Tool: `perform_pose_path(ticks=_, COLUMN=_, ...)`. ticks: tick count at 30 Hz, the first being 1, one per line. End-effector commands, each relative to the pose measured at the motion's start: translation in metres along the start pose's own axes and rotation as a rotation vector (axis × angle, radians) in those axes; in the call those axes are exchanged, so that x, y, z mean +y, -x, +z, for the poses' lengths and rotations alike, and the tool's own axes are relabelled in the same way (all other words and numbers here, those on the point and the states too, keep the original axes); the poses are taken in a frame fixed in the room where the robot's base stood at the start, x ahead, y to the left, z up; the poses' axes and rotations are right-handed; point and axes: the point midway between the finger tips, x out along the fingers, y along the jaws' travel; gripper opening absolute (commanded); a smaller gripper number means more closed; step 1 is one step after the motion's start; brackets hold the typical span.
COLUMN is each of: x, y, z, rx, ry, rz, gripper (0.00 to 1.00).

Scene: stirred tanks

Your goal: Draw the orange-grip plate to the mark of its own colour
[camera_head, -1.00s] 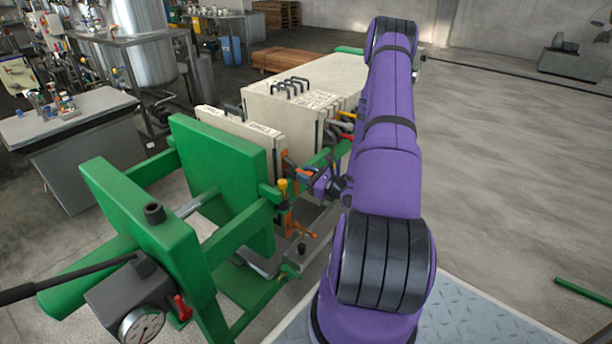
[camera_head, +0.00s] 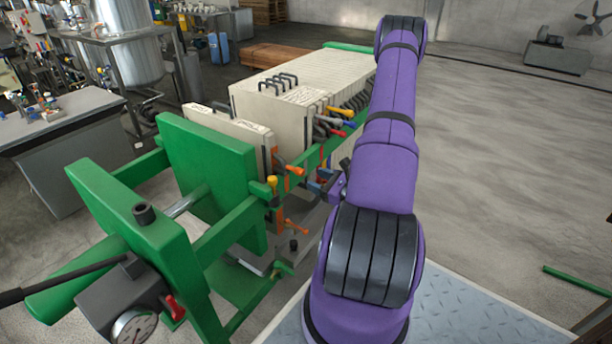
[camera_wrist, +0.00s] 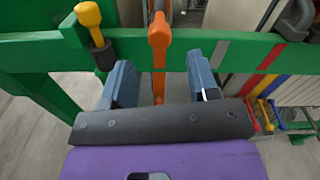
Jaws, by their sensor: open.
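The orange-grip plate (camera_head: 228,128) is a cream slab standing apart from the cream plate pack, just behind the green pressing plate. Its orange grip (camera_head: 294,170) sticks out over the near green rail. In the wrist view the orange grip (camera_wrist: 160,32) rises upright ahead of my jaws, roughly centred between them. My gripper (camera_wrist: 161,80) is open, with one blue finger on each side of the orange line. In the head view my gripper (camera_head: 322,184) is beside the rail. A grey band (camera_wrist: 222,52) and a red band (camera_wrist: 264,62) cross the rail to the right; I cannot make out an orange mark.
The plate pack (camera_head: 290,95) stands behind, with several coloured grips (camera_head: 340,120) along its side. A yellow knob (camera_wrist: 90,15) sits left of my jaws at the rail. The green end frame (camera_head: 125,215) with a gauge (camera_head: 133,327) is nearer. Open floor lies right.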

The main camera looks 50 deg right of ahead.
Motion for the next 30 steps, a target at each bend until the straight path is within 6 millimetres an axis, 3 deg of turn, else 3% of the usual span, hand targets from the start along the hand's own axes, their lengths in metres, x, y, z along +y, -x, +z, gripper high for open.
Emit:
perform_pose_path(ticks=3, x=-0.001, y=0.015, z=-0.001, rx=0.001, ry=0.001, rz=-0.002, gripper=0.55)
perform_pose_path(ticks=9, x=0.0, y=0.024, z=0.0, rx=-0.001, ry=0.0, rz=0.0, gripper=0.55)
perform_pose_path(ticks=26, x=0.0, y=0.024, z=0.0, rx=-0.001, ry=0.001, rz=0.001, gripper=0.55)
perform_pose_path(ticks=30, x=0.002, y=0.017, z=0.01, rx=-0.012, ry=0.014, rz=0.039, gripper=0.55)
